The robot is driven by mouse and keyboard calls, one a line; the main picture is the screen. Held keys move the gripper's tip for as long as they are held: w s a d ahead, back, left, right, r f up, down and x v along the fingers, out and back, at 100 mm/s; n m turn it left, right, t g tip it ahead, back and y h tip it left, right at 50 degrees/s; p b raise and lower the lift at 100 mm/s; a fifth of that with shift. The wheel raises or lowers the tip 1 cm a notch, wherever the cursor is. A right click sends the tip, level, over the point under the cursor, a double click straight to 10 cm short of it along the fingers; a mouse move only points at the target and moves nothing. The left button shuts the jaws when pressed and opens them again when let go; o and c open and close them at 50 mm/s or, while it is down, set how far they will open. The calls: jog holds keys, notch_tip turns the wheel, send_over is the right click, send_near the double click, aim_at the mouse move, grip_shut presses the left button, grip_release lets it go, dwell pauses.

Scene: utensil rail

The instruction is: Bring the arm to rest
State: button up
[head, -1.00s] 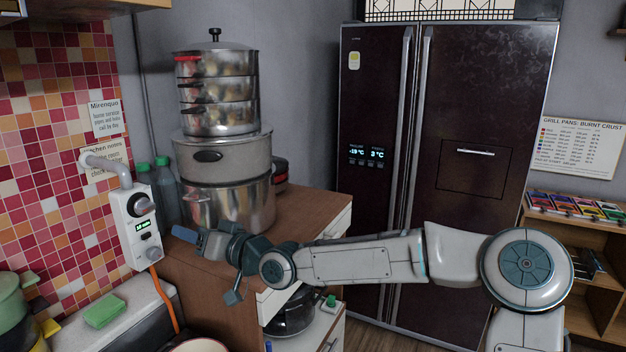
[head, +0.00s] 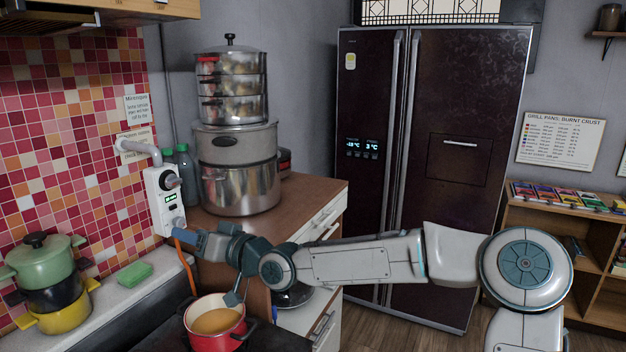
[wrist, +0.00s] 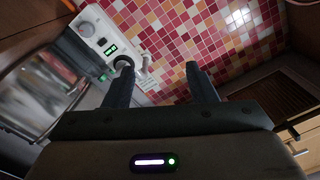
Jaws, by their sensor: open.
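My gripper (head: 207,268) is at the end of my arm, which reaches leftward across the head view in front of the wooden counter. Its two fingers are spread apart with nothing between them. In the wrist view the fingers (wrist: 161,76) are also apart and empty, with the tiled wall beyond. In the head view, the gripper appears just above and behind a red pot (head: 214,338) of orange-brown liquid. I cannot tell the exact gap between them.
A white wall device (head: 165,205) with a dial and orange cable is left of my gripper; it also shows in the wrist view (wrist: 95,28). Stacked steel pots (head: 238,188) stand on the counter behind. Coloured pots (head: 45,285) and a green sponge (head: 134,273) sit left. A dark fridge (head: 440,150) stands behind.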

jog(key=s+d+f+n+g+h+b, duration=0.1)
jog(key=d+f+h, duration=0.15)
jog(key=f, duration=0.55)
jog(key=s+d+f+g+h+b, duration=0.1)
jog(key=f+h, duration=0.3)
jog(key=f, duration=0.4)
jog(key=s+d+f+h+b, duration=0.1)
jog(key=s+d+f+h, duration=0.1)
jog(key=d+f+h, duration=0.55)
jog(key=s+d+m+h+b, duration=0.1)
jog(key=s+d+m, duration=0.15)
jog(key=d, duration=0.55)
jog(key=s+d+m+h+b, duration=0.1)
jog(key=s+d, duration=0.2)
jog(key=d, duration=0.6)
jog(key=s+d+m+g+b, duration=0.1)
jog(key=s+d+m, duration=0.1)
jog(key=s+d, duration=0.3)
jog(key=s+d+r+m+g+b, duration=0.1)
jog(key=s+d, duration=0.4)
jog(key=s, duration=0.5)
jog(key=shift+d+r+m+g, duration=0.15)
jog(key=shift+r+m+g, duration=0.15)
jog(key=shift+m+g, duration=0.4)
